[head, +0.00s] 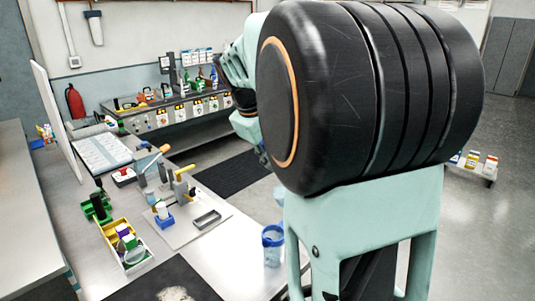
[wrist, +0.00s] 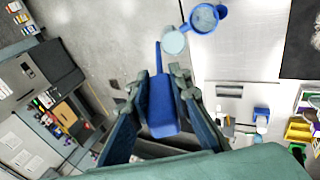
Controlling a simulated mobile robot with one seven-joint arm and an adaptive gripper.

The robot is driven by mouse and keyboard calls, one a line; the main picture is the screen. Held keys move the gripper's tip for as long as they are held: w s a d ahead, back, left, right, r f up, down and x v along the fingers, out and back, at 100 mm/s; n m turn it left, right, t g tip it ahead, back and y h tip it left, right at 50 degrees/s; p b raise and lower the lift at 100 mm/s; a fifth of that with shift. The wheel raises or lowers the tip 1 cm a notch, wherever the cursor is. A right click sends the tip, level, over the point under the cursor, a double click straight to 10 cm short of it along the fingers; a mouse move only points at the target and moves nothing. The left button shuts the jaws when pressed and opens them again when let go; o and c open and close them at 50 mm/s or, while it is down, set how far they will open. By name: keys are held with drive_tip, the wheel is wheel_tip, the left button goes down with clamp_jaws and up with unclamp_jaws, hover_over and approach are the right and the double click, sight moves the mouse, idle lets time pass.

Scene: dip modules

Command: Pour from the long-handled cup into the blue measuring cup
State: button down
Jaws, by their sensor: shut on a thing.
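My gripper (wrist: 161,82) is shut on the blue handle of the long-handled cup (wrist: 163,108). The handle points away from the gripper, towards the top of the wrist view. A pale round shape (wrist: 174,42) near its far end looks like the cup's bowl; I cannot tell how far it is tilted. The blue measuring cup (wrist: 204,19) is just up and right of that shape, with their outlines close. In the head view the measuring cup (head: 272,247) stands upright at the bench's right edge. My arm hides the gripper there.
A yellow bin (head: 124,246) with bottles, a green holder (head: 98,207), a small grey tray (head: 207,219) and a clamp-like stand (head: 181,188) are on the bench left of the measuring cup. Dark mats lie on the bench and floor. Open floor is beyond the bench edge.

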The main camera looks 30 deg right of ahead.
drive_tip(key=shift+s+a+f+h, duration=0.1)
drive_tip(key=shift+a+f+h, duration=0.2)
drive_tip(key=shift+a+f, duration=0.1)
drive_tip(key=b, duration=0.1)
drive_tip(key=f+b, duration=0.1)
drive_tip(key=b, duration=0.1)
drive_tip(key=shift+s+a+f+h, duration=0.15)
drive_tip(key=shift+a+h, duration=0.15)
drive_tip(key=shift+a, duration=0.05)
drive_tip(key=shift+s+a+f+t+h+b, duration=0.25)
drive_tip(key=shift+a+f+t+h+b, duration=0.35)
drive_tip(key=shift+b, duration=1.5)
drive_tip(key=shift+a+f+b, duration=0.15)
drive_tip(key=shift+f+b, duration=0.15)
drive_tip(key=shift+s+a+f+b, duration=0.1)
drive_tip(key=shift+a+f+b, duration=0.1)
drive_tip(key=shift+f+b, duration=0.45)
drive_tip(key=shift+a+h+b, duration=0.1)
drive_tip(key=shift+h+b, duration=0.2)
drive_tip(key=shift+b, duration=0.35)
drive_tip(key=shift+s+a+f+t+h+b, duration=0.2)
drive_tip(key=shift+a+f+h+b, duration=0.35)
drive_tip(key=shift+b, duration=1)
drive_tip(key=shift+s+a+f+t+h+b, duration=0.25)
drive_tip(key=shift+f+b, duration=0.45)
drive_tip(key=shift+b, duration=0.85)
drive_tip(key=shift+w, duration=0.1)
